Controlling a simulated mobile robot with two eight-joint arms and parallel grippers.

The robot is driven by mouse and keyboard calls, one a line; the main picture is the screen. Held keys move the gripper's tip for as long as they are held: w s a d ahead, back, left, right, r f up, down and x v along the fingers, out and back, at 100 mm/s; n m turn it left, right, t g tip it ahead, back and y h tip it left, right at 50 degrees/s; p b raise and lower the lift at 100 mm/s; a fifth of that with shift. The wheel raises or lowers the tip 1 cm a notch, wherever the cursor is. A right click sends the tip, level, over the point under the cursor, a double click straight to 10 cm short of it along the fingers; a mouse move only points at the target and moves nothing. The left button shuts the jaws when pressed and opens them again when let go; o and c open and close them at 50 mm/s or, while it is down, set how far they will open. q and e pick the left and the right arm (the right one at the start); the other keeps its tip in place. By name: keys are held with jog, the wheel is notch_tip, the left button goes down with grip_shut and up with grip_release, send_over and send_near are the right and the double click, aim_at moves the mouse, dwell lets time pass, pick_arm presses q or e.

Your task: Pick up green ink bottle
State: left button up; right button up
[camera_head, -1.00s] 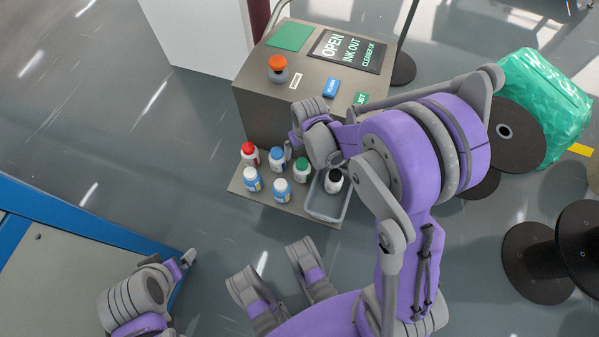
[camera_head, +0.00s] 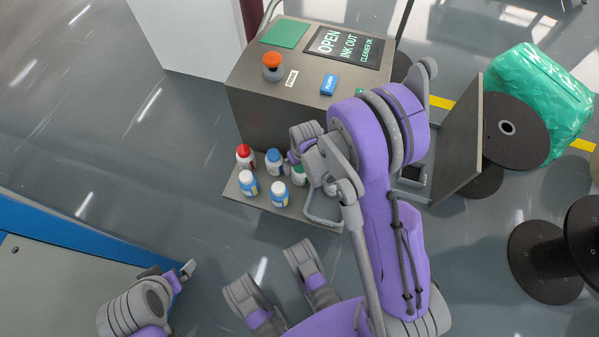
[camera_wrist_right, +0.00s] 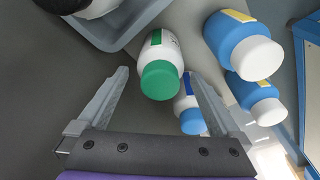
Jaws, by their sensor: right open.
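The green ink bottle, white with a green cap (camera_wrist_right: 160,80), lies ahead between the spread fingers of my right gripper (camera_wrist_right: 157,84) in the right wrist view. The fingers stand on either side of it with gaps and hold nothing. In the head view the green ink bottle (camera_head: 299,178) stands on the shelf, its upper part partly hidden by my right wrist. My right gripper's fingers are mostly hidden there. My left gripper (camera_head: 188,268) is at lower left, far from the bottles; its jaw state is unclear.
Close by stand a red-capped bottle (camera_head: 245,156), a blue-capped bottle (camera_head: 273,161) and white-capped blue bottles (camera_head: 248,183). A grey tray (camera_head: 322,220) is beside the green bottle, partly under my arm. The machine box (camera_head: 260,115) rises behind the shelf (camera_head: 240,198).

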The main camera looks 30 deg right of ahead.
jog(key=shift+c, duration=0.2)
jog(key=shift+r, duration=0.1)
grip_shut()
dwell(0.4)
